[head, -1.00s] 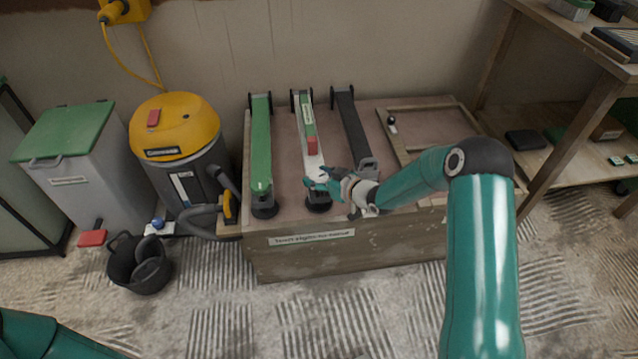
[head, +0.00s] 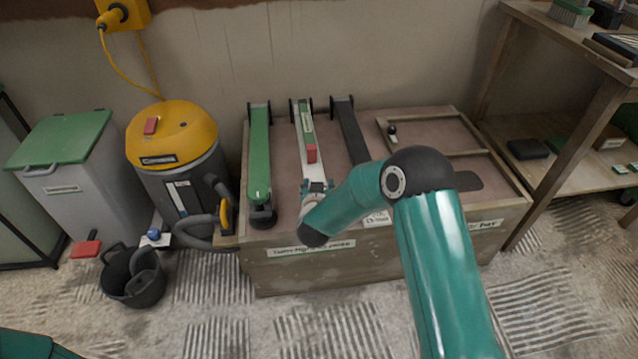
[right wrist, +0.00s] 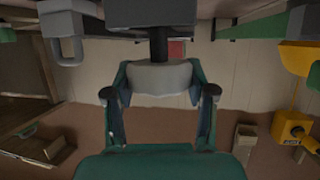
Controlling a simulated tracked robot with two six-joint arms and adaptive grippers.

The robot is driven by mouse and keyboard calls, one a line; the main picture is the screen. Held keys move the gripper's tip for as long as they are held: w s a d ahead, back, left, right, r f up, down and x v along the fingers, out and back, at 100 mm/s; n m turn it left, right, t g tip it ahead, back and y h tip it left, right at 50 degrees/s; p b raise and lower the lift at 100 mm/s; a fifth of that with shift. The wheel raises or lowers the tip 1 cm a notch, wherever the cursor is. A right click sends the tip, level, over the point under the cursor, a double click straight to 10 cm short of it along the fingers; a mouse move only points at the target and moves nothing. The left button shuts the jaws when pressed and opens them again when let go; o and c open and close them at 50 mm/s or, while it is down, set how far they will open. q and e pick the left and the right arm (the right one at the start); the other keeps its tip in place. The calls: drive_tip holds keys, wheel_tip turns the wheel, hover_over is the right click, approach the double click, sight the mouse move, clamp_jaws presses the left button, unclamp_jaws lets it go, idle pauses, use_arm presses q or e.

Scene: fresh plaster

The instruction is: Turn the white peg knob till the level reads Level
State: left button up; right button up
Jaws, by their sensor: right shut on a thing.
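The white bar (head: 306,128) runs back to front on the bench, between a green bar and a dark bar. A red block (head: 311,153) sits on its top. My right gripper (head: 317,185) is at the bar's front end. In the right wrist view my right gripper (right wrist: 160,82) is shut on the pale peg knob (right wrist: 160,78), a finger on each side, with a dark stem above it. My gripper and wrist hide the knob in the head view. I cannot make out a level reading. My left gripper is out of view.
The green bar (head: 260,150) and dark bar (head: 349,128) flank the white one closely. A wooden frame (head: 425,116) lies at the bench's right. A yellow-topped vacuum (head: 172,140) and black bucket (head: 137,275) stand left. A shelf (head: 575,145) stands right.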

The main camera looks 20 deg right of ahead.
drive_tip(key=shift+w+r+m+h, duration=0.1)
drive_tip(key=shift+r+m+h, duration=0.05)
drive_tip(key=shift+m+h, duration=0.45)
drive_tip(key=o, duration=1.2)
drive_tip(key=shift+c, duration=0.2)
drive_tip(key=shift+g, duration=0.3)
drive_tip(key=v, duration=1.2)
drive_tip(key=shift+d, duration=0.1)
